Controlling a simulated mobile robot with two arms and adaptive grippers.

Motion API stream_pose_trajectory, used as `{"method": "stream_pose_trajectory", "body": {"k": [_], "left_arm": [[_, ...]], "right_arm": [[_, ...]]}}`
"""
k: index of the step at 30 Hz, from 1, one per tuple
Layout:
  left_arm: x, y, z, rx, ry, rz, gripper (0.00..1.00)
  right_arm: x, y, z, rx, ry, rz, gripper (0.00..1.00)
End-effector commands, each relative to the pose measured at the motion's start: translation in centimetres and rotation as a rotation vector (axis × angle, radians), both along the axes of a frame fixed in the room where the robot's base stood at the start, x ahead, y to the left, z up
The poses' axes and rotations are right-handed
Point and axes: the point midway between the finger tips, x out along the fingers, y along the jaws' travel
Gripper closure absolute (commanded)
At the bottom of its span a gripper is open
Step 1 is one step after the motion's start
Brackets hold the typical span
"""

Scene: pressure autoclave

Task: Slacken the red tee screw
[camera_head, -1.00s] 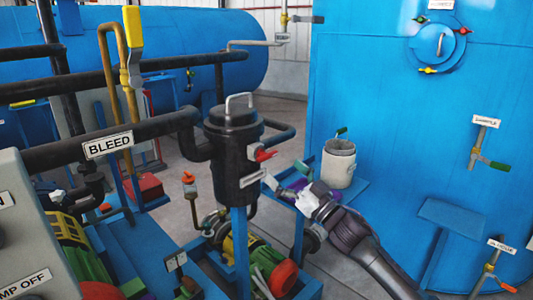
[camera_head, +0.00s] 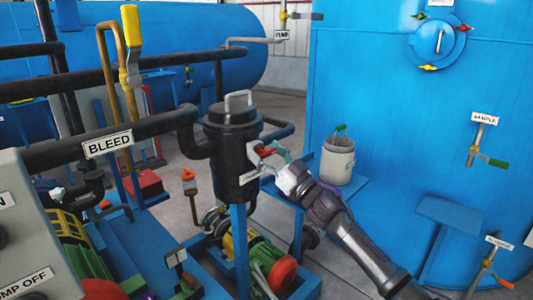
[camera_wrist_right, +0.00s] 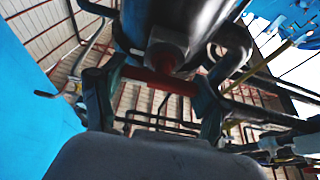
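The red tee screw (camera_head: 265,151) sticks out from the side of the black upright canister (camera_head: 228,148) in the middle of the head view. My right gripper (camera_head: 273,158) is at the tee and partly covers it. In the right wrist view, the red crossbar (camera_wrist_right: 160,80) lies between the two fingers of my right gripper (camera_wrist_right: 155,95), one near each end. The fingers stand wide apart. I cannot tell whether they touch the bar's ends. A grey boss (camera_wrist_right: 168,48) shows behind the bar. My left gripper is not in view.
A white tag hangs just below the tee. A grey bucket (camera_head: 338,161) stands on a blue shelf behind my right arm. A large blue tank (camera_head: 430,110) fills the right. A black pipe labelled BLEED (camera_head: 107,144) runs in from the left. Pump machinery lies below.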

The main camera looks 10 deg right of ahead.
Motion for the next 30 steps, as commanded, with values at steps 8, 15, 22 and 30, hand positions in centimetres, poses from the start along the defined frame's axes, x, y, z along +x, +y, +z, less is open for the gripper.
{"method": "stream_pose_trajectory", "body": {"k": [8, 15, 22, 30], "left_arm": [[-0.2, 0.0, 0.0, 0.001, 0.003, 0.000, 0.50], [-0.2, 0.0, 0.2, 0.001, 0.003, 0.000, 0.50], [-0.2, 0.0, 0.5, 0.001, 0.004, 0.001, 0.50], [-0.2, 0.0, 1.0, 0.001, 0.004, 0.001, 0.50]], "right_arm": [[0.0, 0.0, 0.0, -0.005, -0.002, -0.001, 0.61], [0.0, 0.0, 0.0, -0.062, -0.040, -0.001, 0.61], [0.0, 0.0, 0.1, -0.199, -0.131, -0.001, 0.61], [-0.1, 0.0, 0.1, -0.412, -0.271, -0.002, 0.61]]}}
